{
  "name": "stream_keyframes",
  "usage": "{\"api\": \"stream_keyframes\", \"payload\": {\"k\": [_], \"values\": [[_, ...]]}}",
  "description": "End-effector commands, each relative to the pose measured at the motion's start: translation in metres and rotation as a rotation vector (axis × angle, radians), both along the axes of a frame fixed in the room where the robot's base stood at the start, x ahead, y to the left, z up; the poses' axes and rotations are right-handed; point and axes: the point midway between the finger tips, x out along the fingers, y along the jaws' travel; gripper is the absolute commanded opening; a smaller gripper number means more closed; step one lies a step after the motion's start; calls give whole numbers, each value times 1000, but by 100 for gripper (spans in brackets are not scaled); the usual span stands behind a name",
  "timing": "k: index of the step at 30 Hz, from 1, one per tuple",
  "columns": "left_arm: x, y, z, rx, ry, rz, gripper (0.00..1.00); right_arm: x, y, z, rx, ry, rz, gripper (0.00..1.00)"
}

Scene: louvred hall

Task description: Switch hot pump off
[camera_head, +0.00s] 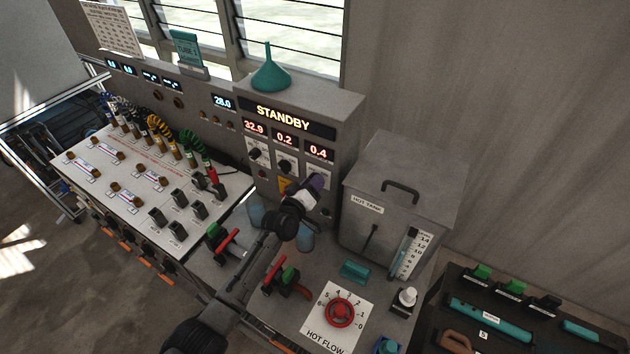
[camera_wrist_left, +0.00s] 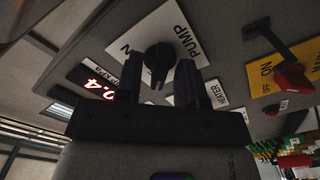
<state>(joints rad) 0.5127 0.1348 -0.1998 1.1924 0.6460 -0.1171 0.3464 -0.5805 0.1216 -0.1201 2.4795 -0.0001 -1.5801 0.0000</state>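The grey control cabinet (camera_head: 345,128) reads STANDBY, with red readouts 32.9, 0.2 and 0.4. The black pump knob (camera_wrist_left: 160,62) sits on a white plate marked PUMP (camera_wrist_left: 168,30) in the left wrist view. My left gripper (camera_head: 316,182) is at the cabinet's rightmost control, below the 0.4 readout, and covers the knob in the head view. In the wrist view its two dark fingers (camera_wrist_left: 157,82) are apart, with the knob between and just beyond their tips; contact cannot be told. My right gripper is in neither view.
The hot tank (camera_head: 395,205) stands right of the cabinet. Below are the red hot flow wheel (camera_head: 340,313) and red-handled valves (camera_head: 274,273). A green funnel (camera_head: 269,75) stands on top. In the wrist view, a red-tipped lever (camera_wrist_left: 291,77) on a yellow plate is nearby.

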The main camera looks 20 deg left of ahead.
Motion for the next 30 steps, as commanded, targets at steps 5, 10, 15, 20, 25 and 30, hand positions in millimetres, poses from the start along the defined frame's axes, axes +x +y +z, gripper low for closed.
{"api": "stream_keyframes", "payload": {"k": [5,10,15,20,25,30], "values": [[0,0,0,2,0,0,44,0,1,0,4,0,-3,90],[-2,1,1,2,0,1,44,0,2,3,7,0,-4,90],[-18,4,3,2,2,0,44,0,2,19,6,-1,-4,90],[-36,7,3,3,2,1,44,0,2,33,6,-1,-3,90],[-54,10,3,3,1,0,44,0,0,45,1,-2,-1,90],[-66,12,2,3,-1,0,44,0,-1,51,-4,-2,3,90]]}}
